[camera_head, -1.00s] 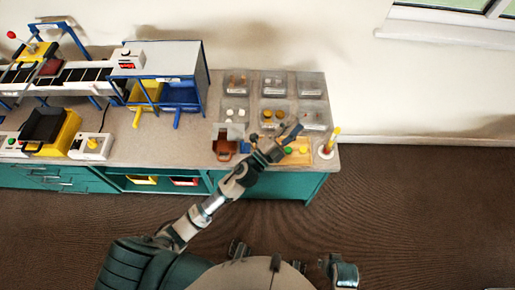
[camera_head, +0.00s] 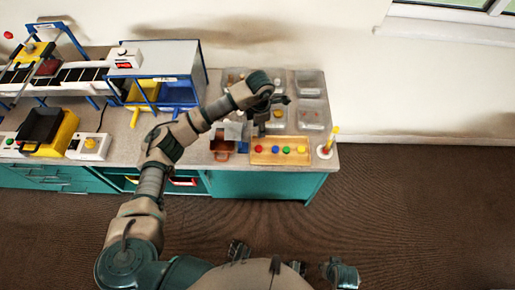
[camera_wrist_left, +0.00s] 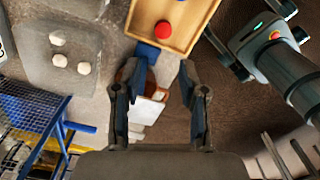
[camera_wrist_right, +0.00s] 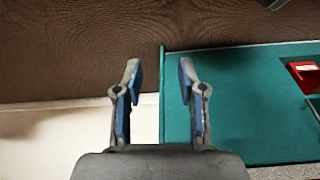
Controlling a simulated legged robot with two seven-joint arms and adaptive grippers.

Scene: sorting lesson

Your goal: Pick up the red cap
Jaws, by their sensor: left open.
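The red cap (camera_head: 258,149) lies at the left end of a wooden tray (camera_head: 281,160), in a row with blue, yellow and green caps. In the left wrist view the red cap (camera_wrist_left: 163,30) is near the top, on the tray (camera_wrist_left: 199,10), beyond the fingertips. My left gripper (camera_head: 262,126) is above the clear bins behind the tray, apart from the cap. In its wrist view my left gripper (camera_wrist_left: 157,78) is open and empty. My right gripper (camera_wrist_right: 158,75) is open and empty in its wrist view, away from the tray.
A brown container (camera_head: 222,147) stands left of the tray. Several clear bins (camera_head: 311,115) are behind it, and a white stand with a yellow rod (camera_head: 325,151) is at the right. A blue-framed white cabinet (camera_head: 158,60) and conveyor fill the left of the bench.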

